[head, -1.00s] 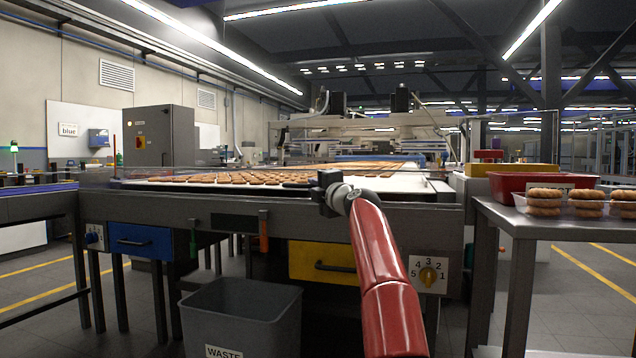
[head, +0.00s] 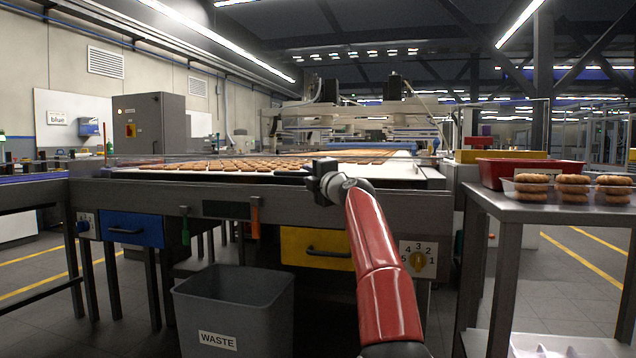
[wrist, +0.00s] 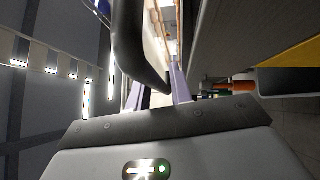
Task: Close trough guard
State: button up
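My gripper (wrist: 157,95) shows in the wrist view with its two pale fingers apart. A dark rounded bar (wrist: 138,45) runs between or just beside the fingertips; I cannot tell whether they touch it. In the head view my wrist is at the front edge of the trough, and it hides the fingers. A short dark bar (head: 291,173), perhaps a handle, lies along the trough edge just left of my wrist. A thin clear edge, perhaps the trough guard (head: 215,157), runs along the front of the belt. I cannot tell the guard's position.
Biscuits (head: 245,165) lie on the white belt (head: 405,172). Below are a blue drawer (head: 133,229), a yellow drawer (head: 316,248), a numbered dial (head: 418,260) and a waste bin (head: 235,320). A side table (head: 535,213) with stacked biscuits and a red tray (head: 490,171) stands right.

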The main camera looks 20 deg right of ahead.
jog(key=b+v, duration=0.1)
jog(key=v, duration=0.6)
jog(key=shift+a, duration=0.15)
dwell(0.3)
